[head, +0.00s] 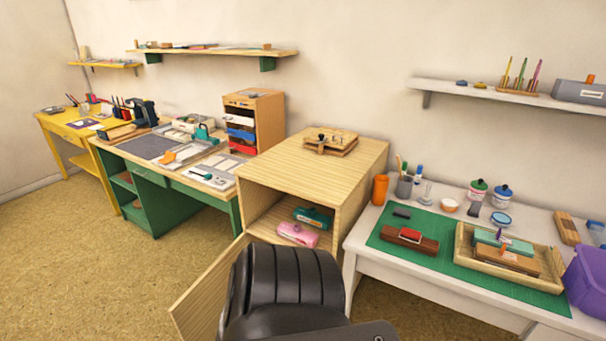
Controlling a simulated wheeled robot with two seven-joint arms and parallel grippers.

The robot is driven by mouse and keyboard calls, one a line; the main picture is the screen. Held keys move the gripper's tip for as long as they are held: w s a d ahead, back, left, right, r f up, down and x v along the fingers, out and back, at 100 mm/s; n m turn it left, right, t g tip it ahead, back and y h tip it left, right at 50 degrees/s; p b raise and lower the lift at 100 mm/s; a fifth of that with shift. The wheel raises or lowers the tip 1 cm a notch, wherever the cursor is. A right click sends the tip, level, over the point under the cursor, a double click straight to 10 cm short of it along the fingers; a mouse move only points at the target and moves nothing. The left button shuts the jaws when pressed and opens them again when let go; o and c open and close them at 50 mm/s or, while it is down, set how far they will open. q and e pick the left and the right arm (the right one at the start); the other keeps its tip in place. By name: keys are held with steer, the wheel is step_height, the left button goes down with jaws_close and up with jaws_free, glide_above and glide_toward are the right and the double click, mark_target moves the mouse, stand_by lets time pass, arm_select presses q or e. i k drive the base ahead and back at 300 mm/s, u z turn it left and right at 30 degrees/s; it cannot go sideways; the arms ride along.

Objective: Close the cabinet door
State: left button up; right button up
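The light wood cabinet (312,168) stands in the middle of the head view, between the green desk and the white desk. Its front opening faces me. Its door (207,295) is open and swung out to the lower left, and part of it is hidden behind a black ribbed shape. Inside the cabinet lie a pink stamp inkpad (297,235) and a teal one (312,217). Neither of my grippers is in view.
The green desk (158,207) stands left and the white desk (362,255) right. A wooden tray (331,142) sits on the cabinet top. The floor (90,270) at left is clear.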

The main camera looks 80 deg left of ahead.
mark_target(196, 316)
steer(key=z, duration=1.2)
steer(key=k, duration=2.85)
steer(key=u, duration=0.5)
steer(key=k, duration=0.65)
steer(key=z, duration=0.05)
